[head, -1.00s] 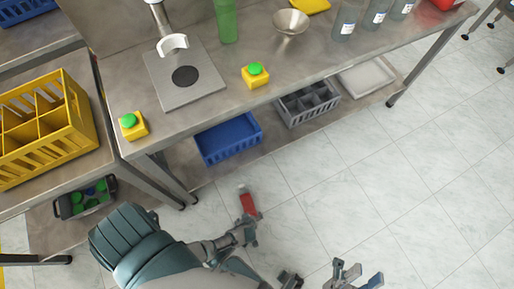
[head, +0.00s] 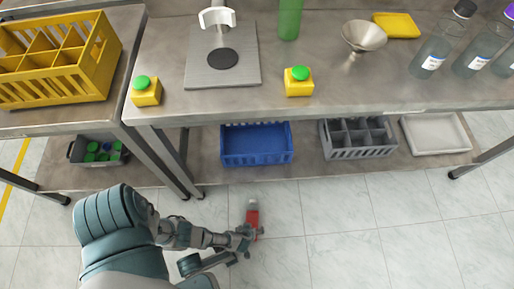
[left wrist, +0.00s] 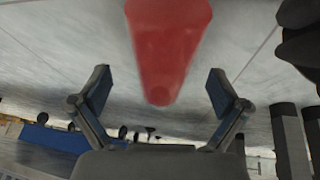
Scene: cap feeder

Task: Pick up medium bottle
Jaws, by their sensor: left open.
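Three clear bottles with white labels (head: 432,62) (head: 476,55) (head: 508,62) stand at the right of the workbench in the head view. One has a black cap and one a purple cap. I cannot tell which is the medium bottle. My left gripper (head: 245,240) is low in front of the bench, over the floor and far from the bottles. In the left wrist view my left gripper (left wrist: 159,85) is open, its blue fingers apart. A red tapered piece (left wrist: 168,40) shows close to the camera above them. My right gripper is not in view.
The steel bench (head: 340,95) holds a capping stand (head: 222,75), green-buttoned yellow boxes (head: 146,92) (head: 298,82), a green bottle (head: 290,18), a funnel (head: 364,36) and a yellow tray (head: 397,25). A blue crate (head: 256,158) and grey crate (head: 358,150) sit below.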

